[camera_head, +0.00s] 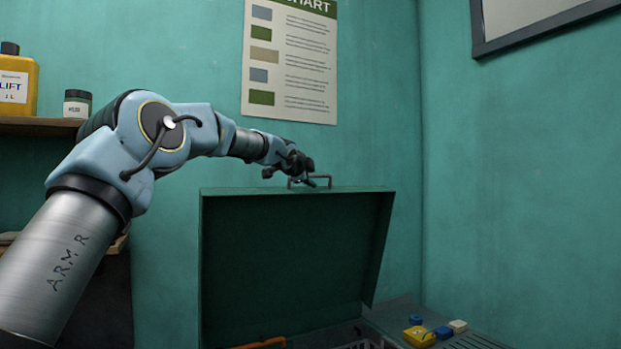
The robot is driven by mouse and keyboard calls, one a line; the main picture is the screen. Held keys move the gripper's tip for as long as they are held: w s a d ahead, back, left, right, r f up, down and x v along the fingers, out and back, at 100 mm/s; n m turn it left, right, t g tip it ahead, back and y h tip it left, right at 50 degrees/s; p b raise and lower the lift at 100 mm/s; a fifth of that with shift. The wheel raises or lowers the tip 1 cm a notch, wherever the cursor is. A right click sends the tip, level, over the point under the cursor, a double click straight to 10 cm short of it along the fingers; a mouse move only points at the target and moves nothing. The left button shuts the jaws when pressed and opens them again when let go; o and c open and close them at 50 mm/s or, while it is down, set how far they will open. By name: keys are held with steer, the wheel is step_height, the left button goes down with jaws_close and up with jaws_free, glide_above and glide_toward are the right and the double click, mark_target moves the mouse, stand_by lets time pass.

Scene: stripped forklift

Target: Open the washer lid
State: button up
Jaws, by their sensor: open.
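The washer lid (290,262) is a dark green panel standing raised and nearly upright in front of the teal wall, its inner side facing me. A small grey handle (322,178) sticks up from its top edge. My gripper (318,182) is at this handle, with its open fingers at or around the bar; I cannot tell whether they touch it. Part of the washer basin (395,310) shows below and to the right of the lid. The rest of the washer is below the view.
An orange thing (262,343) and a grey basket (366,343) show in the washer at the bottom edge. Yellow (419,336), blue and white small items lie to the right. A shelf (40,126) at left holds a yellow bottle (18,84) and a jar (77,103). A chart (290,62) hangs behind.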

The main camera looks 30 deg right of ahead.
steer(key=b+v, duration=0.4)
steer(key=v, duration=0.6)
steer(key=shift+s+a+b, duration=0.25)
steer(key=shift+a+b, duration=0.05)
steer(key=shift+b, duration=0.1)
steer(key=shift+r, duration=0.1)
